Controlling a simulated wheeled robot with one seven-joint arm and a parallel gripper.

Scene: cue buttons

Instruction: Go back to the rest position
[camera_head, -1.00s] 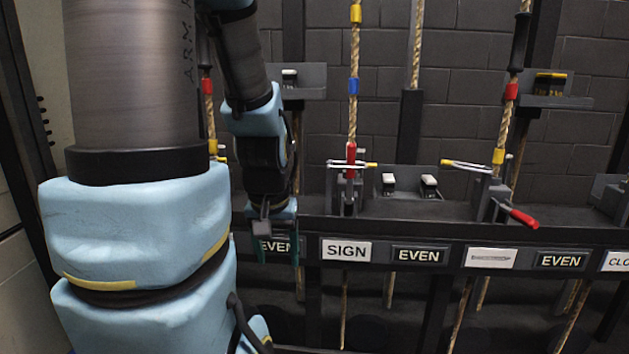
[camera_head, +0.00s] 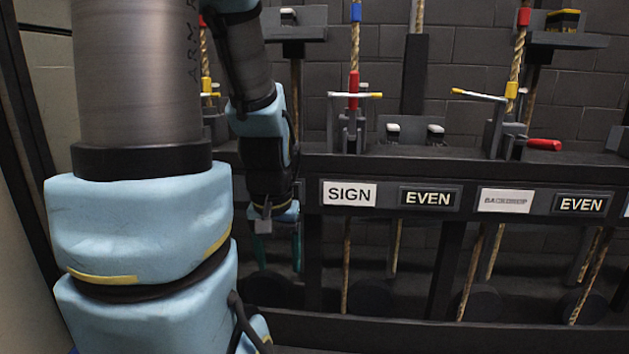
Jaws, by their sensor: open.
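My gripper (camera_head: 278,248) hangs pointing down in front of the black rail (camera_head: 440,166), left of the SIGN label (camera_head: 349,193). Its green fingers are apart and nothing shows between them. My arm covers the left part of the view and hides part of the rail behind it. I see the gripper clear of the labels and levers, though its exact distance from the rail is hard to tell.
Two rope levers with clamps stand on the rail, one with a red sleeve (camera_head: 353,92) and one with a red handle (camera_head: 544,145). An EVEN label (camera_head: 429,198) and a BACKDROP label (camera_head: 504,201) are on the rail's front.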

